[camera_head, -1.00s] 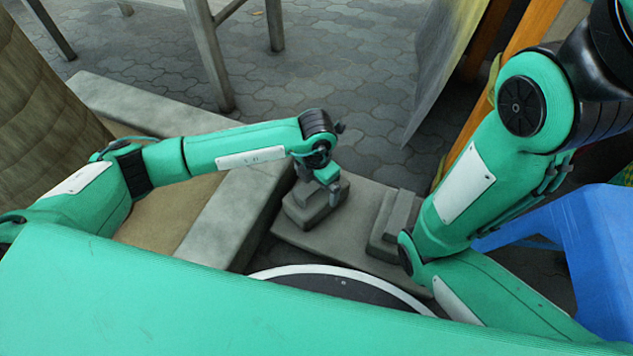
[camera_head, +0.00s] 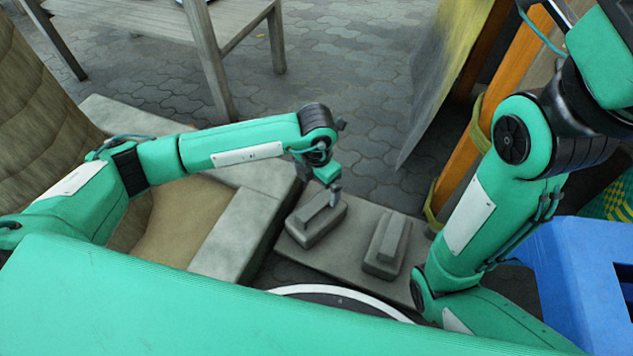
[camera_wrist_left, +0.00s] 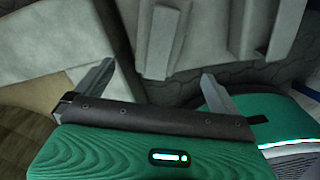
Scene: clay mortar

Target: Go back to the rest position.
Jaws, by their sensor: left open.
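My left gripper (camera_head: 335,187) is in the middle of the head view, over a grey stepped block (camera_head: 314,230) on a low grey slab (camera_head: 345,225). In the left wrist view my left gripper (camera_wrist_left: 155,80) has its two fingers wide apart with nothing between them. A grey stepped block (camera_wrist_left: 161,45) shows beyond the fingers in that view, clear of them. A second grey stepped block (camera_head: 387,247) sits on the slab to the right. My right arm runs up along the right side of the head view; its gripper is out of the picture.
A wooden bench (camera_head: 235,22) stands at the back on grey paving. A blue plastic stool (camera_head: 580,262) is at the right, near my right arm. An orange post (camera_head: 460,180) and a leaning sheet (camera_head: 445,75) stand behind that arm. Grey stone edging (camera_head: 240,235) lies at the left.

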